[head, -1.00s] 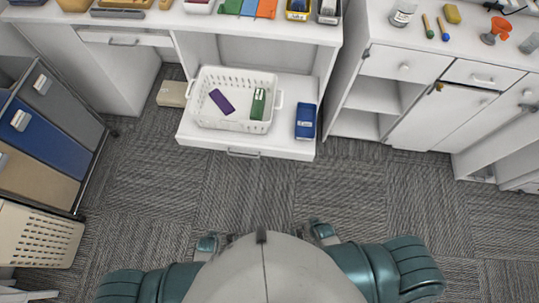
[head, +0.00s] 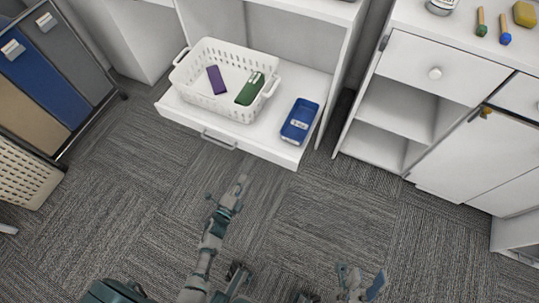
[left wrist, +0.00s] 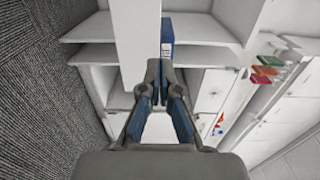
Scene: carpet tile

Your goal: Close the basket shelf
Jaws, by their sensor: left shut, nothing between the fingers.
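The basket shelf (head: 257,141) is a white pull-out board with a bar handle on its front edge. It stands out from the white cabinet, open. On it sit a white basket (head: 200,92), holding a purple item (head: 216,79) and a green item (head: 250,88), and a blue box (head: 300,121). My left gripper (head: 240,183) is shut and empty, in front of and below the shelf handle. In the left wrist view its fingertips meet ahead of the lens, with the blue box (left wrist: 167,36) beyond. My right gripper (head: 360,281) is low at the bottom; its jaws are unclear.
A white cabinet (head: 430,70) with drawers and open shelves stands at the right. A rack with hanging folders (head: 45,85) and a beige basket (head: 25,170) stand at the left. The grey carpet in front of the shelf is clear.

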